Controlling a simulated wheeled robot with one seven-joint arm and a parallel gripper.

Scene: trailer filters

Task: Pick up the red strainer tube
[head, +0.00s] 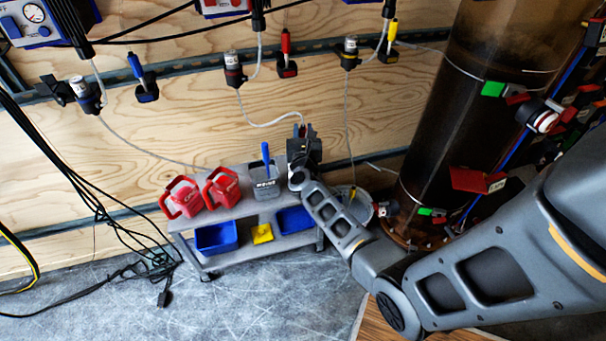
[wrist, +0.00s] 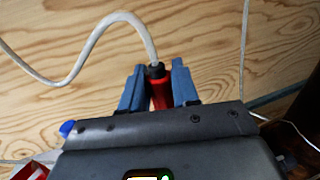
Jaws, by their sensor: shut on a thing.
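The red strainer tube (wrist: 160,92) is upright between the two blue-grey fingers of my gripper (wrist: 158,90) in the wrist view. It has a black cap on top, and a clear hose runs up from the cap. The fingers touch or nearly touch its sides, and its lower end is hidden behind my gripper body. In the head view my gripper (head: 302,138) is above the right end of the grey cart. The tube cannot be made out clearly there, but a pale hose curves down to my gripper from a wall fitting (head: 234,72).
The grey cart (head: 245,212) carries two red jugs (head: 183,196) (head: 221,188) and a grey container (head: 265,183) holding a blue item (head: 265,152). Blue bins (head: 216,237) (head: 294,219) sit below. A bucket (head: 352,207) and a dark column (head: 440,130) stand right. Cables hang left.

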